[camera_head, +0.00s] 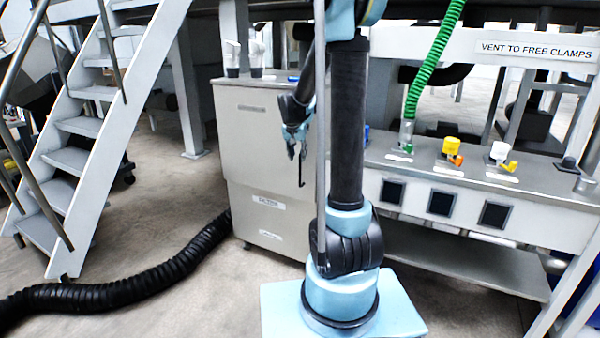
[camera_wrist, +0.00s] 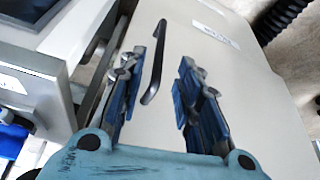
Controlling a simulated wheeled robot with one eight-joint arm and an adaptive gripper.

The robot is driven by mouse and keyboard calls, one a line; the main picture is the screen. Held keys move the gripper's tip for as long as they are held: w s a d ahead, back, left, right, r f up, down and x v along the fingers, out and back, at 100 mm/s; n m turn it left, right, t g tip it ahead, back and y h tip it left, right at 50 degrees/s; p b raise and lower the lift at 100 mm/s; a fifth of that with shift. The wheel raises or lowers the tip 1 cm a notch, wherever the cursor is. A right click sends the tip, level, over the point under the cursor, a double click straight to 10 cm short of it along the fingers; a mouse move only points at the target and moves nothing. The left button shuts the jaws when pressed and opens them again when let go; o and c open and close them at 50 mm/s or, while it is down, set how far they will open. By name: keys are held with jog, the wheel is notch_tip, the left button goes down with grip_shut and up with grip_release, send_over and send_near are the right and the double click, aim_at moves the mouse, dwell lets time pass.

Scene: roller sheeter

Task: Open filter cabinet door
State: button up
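The filter cabinet (camera_head: 245,135) is a light grey-beige box left of my arm in the head view. Its door front (camera_wrist: 240,85) fills much of the wrist view and looks closed. A thin black bar handle (camera_head: 302,168) stands upright near the door's right side. In the wrist view the handle (camera_wrist: 157,62) shows between my two blue finger pads, nearer the left one. My gripper (camera_head: 296,148) is open and empty at the handle, pointing at the door. I cannot tell whether either finger touches the handle.
A grey bench (camera_head: 470,178) with valves and a green coiled hose (camera_head: 433,62) stands right of the cabinet. A black ribbed hose (camera_head: 150,275) lies on the floor to the left. Metal stairs (camera_head: 75,150) stand farther left.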

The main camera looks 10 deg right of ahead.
aim_at(300, 166)
jog(key=shift+x, duration=5.05)
jog(key=shift+c, duration=0.2)
grip_shut()
